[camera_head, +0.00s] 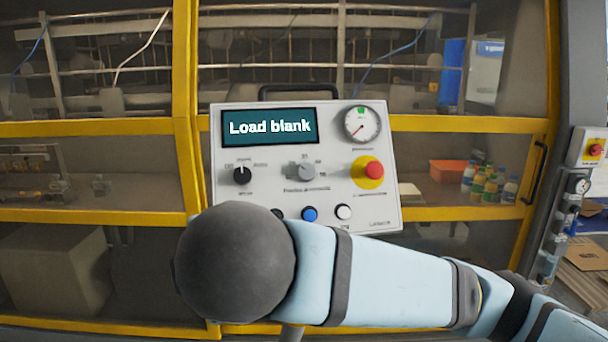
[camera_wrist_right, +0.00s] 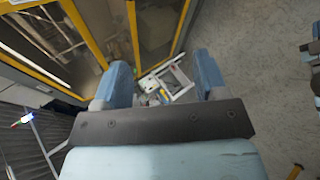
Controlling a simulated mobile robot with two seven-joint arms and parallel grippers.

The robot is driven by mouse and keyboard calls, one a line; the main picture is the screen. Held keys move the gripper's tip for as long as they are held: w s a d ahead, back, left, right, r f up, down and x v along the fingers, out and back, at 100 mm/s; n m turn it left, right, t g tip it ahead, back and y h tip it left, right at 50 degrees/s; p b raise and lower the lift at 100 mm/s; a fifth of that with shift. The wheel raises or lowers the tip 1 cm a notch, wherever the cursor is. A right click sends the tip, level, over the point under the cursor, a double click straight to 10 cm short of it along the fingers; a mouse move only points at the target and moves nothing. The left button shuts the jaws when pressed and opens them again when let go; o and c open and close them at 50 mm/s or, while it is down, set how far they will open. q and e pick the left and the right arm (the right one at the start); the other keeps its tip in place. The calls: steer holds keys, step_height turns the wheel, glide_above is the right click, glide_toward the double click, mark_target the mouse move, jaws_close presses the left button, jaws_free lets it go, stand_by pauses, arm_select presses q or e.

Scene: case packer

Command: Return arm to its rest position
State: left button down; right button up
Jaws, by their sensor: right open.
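My right arm (camera_head: 390,278) reaches in from the lower right of the head view, with its dark round joint in front of the lower left of the control panel (camera_head: 230,190). My right gripper (camera_wrist_right: 162,62) shows in the right wrist view, with its two blue fingers wide apart and nothing between them. It does not show in the head view. My left gripper is in neither view. The panel's screen (camera_head: 270,127) reads "Load blank". The arm hides part of the panel's lower button row.
The yellow-framed machine (camera_head: 455,124) with clear doors spans the scene behind the panel. A red emergency button (camera_head: 374,169) and a gauge (camera_head: 362,124) are on the panel. Bottles (camera_head: 490,188) and an orange box (camera_head: 447,171) sit behind the glass. Grey floor (camera_wrist_right: 265,60) is open at right in the wrist view.

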steer(key=s+d+f+m+g, duration=0.1)
steer(key=d+f+m+g, duration=0.1)
steer(key=d+f+m, duration=0.8)
steer(key=d+f+m+g, duration=0.2)
steer(key=d+f+m, duration=0.2)
steer(key=d+f, duration=0.7)
steer(key=s+d+f+m+g+h, duration=0.2)
steer(key=s+d+f+m+h, duration=0.35)
steer(key=s+d+f, duration=1.15)
steer(key=w+a+f+t+y+p, duration=0.2)
steer(key=w+a+t+p, duration=0.3)
steer(key=p, duration=0.5)
steer(key=shift+w+a+f+m+y, duration=0.2)
steer(key=shift+w+a+m+y, duration=0.15)
steer(key=shift+w+a+y, duration=0.7)
steer(key=shift+s+a+f+t+p, duration=0.2)
steer(key=shift+a+t+p, duration=0.45)
steer(key=shift+a+t, duration=0.15)
steer(key=shift+c, duration=0.2)
steer(key=c, duration=0.4)
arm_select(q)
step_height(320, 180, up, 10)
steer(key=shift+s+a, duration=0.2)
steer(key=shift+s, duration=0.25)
arm_select(e)
steer(key=shift+w+f, duration=0.1)
